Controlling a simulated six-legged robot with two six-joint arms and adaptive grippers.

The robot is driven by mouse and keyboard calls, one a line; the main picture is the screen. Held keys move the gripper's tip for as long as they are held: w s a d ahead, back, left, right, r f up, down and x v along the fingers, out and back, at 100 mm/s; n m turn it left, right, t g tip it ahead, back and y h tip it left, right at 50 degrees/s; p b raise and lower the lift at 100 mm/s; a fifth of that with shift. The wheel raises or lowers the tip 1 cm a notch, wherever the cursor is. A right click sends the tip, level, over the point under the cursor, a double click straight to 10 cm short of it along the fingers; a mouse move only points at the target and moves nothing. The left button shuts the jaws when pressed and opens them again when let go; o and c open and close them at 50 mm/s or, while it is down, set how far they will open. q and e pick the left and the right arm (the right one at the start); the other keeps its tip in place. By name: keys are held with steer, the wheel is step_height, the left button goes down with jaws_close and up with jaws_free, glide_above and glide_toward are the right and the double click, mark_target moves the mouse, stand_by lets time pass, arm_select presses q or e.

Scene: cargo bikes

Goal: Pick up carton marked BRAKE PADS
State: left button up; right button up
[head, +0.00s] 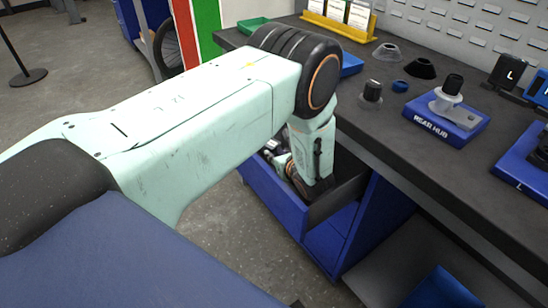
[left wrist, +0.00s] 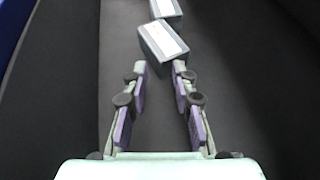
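In the left wrist view, a grey carton (left wrist: 163,42) with a white label on top lies at the fingertips of my left gripper (left wrist: 160,67). The gripper is open, its two purple-padded fingers apart, with nothing gripped between them. The near edge of the carton is at or just beyond the tips; I cannot tell whether they touch. A second, similar carton (left wrist: 166,8) lies just behind it, cut by the frame's top edge. No lettering is readable on either. In the head view my left arm reaches down into an open drawer (head: 272,192). My right gripper is not in view.
Dark drawer walls flank the gripper closely on both sides in the left wrist view. Above the drawer is a dark workbench (head: 420,150) with a blue REAR HUB stand (head: 432,122), small cups and a yellow rack (head: 338,30). Grey floor (head: 225,230) is open beside the drawer.

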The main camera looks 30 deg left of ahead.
arm_select(q)
steer(key=o, duration=1)
